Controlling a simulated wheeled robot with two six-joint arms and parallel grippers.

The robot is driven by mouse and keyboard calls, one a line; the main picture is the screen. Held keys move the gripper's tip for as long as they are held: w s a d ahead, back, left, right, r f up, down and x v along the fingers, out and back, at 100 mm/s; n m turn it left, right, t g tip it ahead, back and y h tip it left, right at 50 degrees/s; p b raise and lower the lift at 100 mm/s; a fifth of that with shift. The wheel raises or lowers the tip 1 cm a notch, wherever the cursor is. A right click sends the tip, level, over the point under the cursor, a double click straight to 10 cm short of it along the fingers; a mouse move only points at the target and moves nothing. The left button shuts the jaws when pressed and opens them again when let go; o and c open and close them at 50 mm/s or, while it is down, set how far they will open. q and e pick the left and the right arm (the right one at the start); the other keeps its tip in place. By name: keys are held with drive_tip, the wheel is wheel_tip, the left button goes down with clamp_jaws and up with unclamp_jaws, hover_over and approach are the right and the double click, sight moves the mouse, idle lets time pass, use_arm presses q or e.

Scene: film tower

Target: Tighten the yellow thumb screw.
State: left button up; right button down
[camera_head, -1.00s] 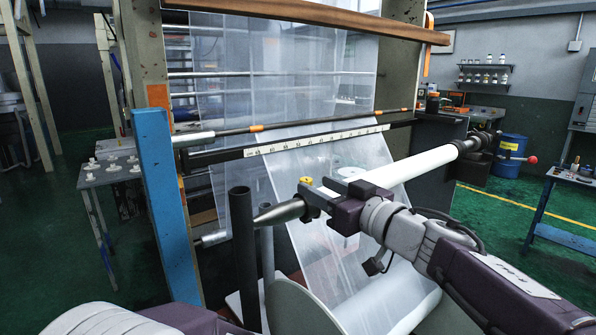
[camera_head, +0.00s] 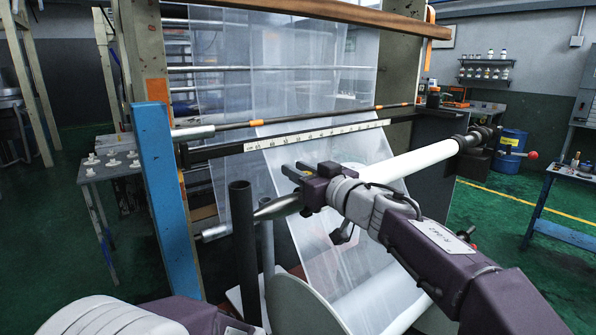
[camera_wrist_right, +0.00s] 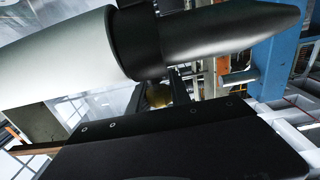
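The yellow thumb screw (camera_wrist_right: 158,95) shows dimly in the right wrist view, in the shadow below the black collar (camera_wrist_right: 138,45) of the roll shaft. That gripper is at the near end of the white roll (camera_head: 425,158), just above the shaft's grey pointed tip (camera_head: 277,207). Its fingertips point left and lie around the screw's place. Whether they touch or clamp the screw cannot be seen. My left arm shows at the lower left, with its gripper out of view.
A blue post (camera_head: 160,200) and dark upright tubes (camera_head: 242,245) stand left of the shaft tip. A ruler bar (camera_head: 300,138) crosses behind, with clear film (camera_head: 325,225) hanging below it. A large film roll (camera_head: 300,305) lies underneath.

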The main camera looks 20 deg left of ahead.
drive_tip(key=shift+m+t+h, duration=0.3)
